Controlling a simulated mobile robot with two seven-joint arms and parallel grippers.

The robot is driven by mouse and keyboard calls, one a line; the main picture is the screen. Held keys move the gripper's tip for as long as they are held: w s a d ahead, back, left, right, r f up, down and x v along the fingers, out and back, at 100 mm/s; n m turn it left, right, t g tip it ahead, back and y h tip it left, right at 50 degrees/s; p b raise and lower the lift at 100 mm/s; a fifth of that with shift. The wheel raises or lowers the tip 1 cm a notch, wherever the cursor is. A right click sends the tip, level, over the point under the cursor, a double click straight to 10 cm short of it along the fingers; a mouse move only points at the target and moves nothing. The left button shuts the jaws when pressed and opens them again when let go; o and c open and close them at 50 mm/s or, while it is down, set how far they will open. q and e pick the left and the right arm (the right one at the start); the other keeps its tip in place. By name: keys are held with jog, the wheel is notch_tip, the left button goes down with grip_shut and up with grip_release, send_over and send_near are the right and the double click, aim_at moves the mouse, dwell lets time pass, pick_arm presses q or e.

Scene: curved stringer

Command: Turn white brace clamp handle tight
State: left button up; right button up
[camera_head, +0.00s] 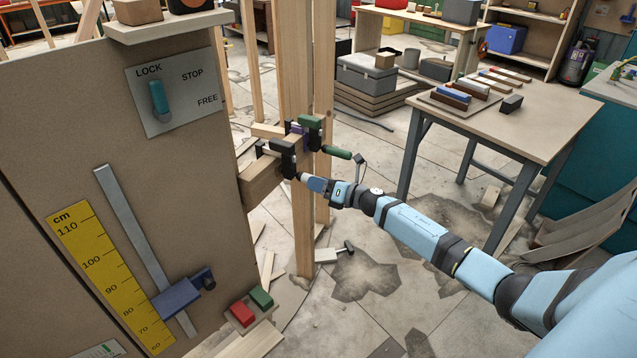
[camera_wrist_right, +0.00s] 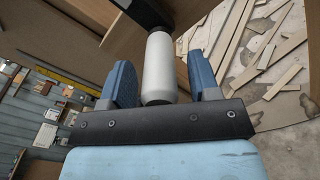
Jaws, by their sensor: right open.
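The white brace clamp handle (camera_wrist_right: 158,68) is a smooth white cylinder on a dark clamp part in the right wrist view. My right gripper (camera_wrist_right: 163,82) is open, with one blue finger on each side of the handle and visible gaps between. In the head view, my right gripper (camera_head: 309,181) is at the dark brace clamp (camera_head: 283,156) on the wooden beam (camera_head: 262,184). There the gripper mostly hides the white handle. My left gripper is not in view.
A green-handled clamp (camera_head: 337,152) sits just above my right gripper, beside the upright wooden post (camera_head: 302,225). A brown panel (camera_head: 190,150) with a lever and yellow scale fills the left. A table (camera_head: 515,117) with colored blocks stands right. Open floor lies below my arm.

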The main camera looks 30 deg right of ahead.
jog(key=shift+w+a, duration=0.1)
jog(key=shift+w, duration=0.05)
jog(key=shift+c, duration=0.2)
jog(key=c, duration=0.9)
